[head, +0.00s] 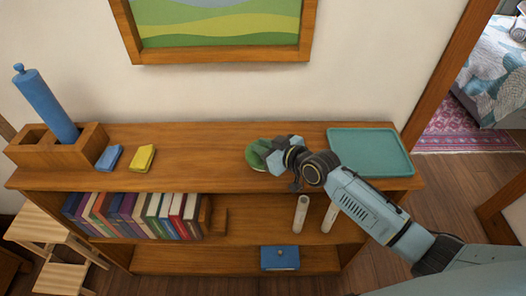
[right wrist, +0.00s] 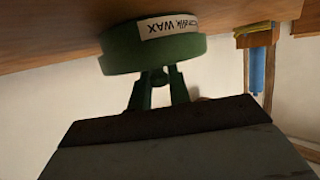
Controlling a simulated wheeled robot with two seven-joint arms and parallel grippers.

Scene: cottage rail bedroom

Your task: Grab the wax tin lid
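The round green wax tin (head: 258,155) stands on the shelf top, right of its middle, partly hidden under my right gripper (head: 276,158). In the right wrist view the tin (right wrist: 150,52) appears upside down, with a white label reading WAX on its side. The fingers of my right gripper (right wrist: 158,88) reach the tin's top side, where the lid is. A narrow gap shows between them, but I cannot tell whether they grip anything. My left gripper is in neither view.
A teal tray (head: 370,152) lies right of the tin. A yellow block (head: 142,158), a blue block (head: 110,157) and a wooden holder (head: 60,152) with a blue cylinder (head: 46,104) stand at the left. The shelf top between the yellow block and the tin is clear.

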